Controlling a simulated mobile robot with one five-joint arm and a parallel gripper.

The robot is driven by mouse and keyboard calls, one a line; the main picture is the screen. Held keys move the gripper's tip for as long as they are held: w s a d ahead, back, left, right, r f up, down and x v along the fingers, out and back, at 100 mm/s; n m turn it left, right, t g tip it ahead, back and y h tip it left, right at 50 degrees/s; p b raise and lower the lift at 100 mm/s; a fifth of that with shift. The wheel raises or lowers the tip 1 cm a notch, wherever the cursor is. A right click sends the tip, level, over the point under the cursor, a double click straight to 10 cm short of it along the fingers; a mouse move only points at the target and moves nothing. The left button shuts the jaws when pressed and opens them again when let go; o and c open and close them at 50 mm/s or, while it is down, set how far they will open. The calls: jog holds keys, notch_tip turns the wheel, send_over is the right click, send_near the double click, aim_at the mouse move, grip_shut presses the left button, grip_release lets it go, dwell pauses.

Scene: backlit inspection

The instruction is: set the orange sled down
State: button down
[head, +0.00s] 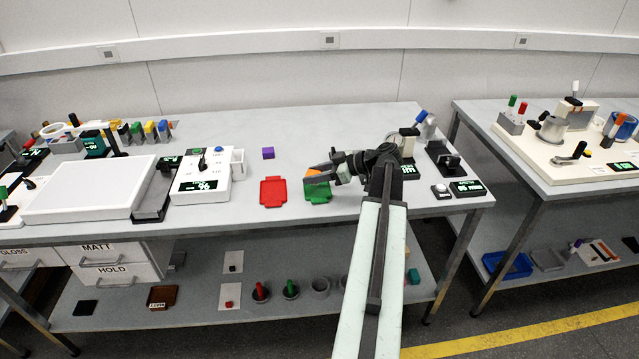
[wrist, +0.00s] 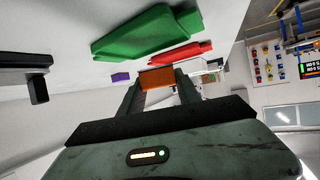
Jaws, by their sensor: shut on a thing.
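My gripper (head: 326,172) is shut on the orange sled (head: 314,177), a small orange block in the head view. In the wrist view the orange sled (wrist: 157,79) sits between the two fingertips of my gripper (wrist: 158,84). A green plate (head: 318,196) with notched edges lies on the bench right under the sled in the head view. The green plate (wrist: 145,33) also shows in the wrist view, apart from the sled. A clear gap under the sled is hard to judge in the head view. A similar red plate (head: 273,192) lies to the left.
A purple cube (head: 268,153) stands behind the red plate. A white control box (head: 202,178) stands farther left. A black device with a green display (head: 468,187) is at the right edge of the bench (head: 345,122).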

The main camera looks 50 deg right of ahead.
aim_at(318, 189)
jog(key=f+b, duration=0.2)
jog(key=d+f+b, duration=0.1)
jog(key=f+b, duration=0.1)
jog(key=shift+s, duration=0.2)
jog(key=shift+r, duration=0.2)
jog(key=shift+f, duration=0.2)
jog(key=c, duration=1.1)
grip_release()
jog(key=shift+r, duration=0.25)
jog(key=p+v, duration=0.5)
jog(key=v, duration=0.6)
jog(key=shift+s+d+r+p, duration=0.15)
jog(key=shift+r+p, duration=0.05)
jog(key=shift+p, duration=0.1)
jog(key=shift+s+d, duration=0.1)
jog(key=shift+s, duration=0.15)
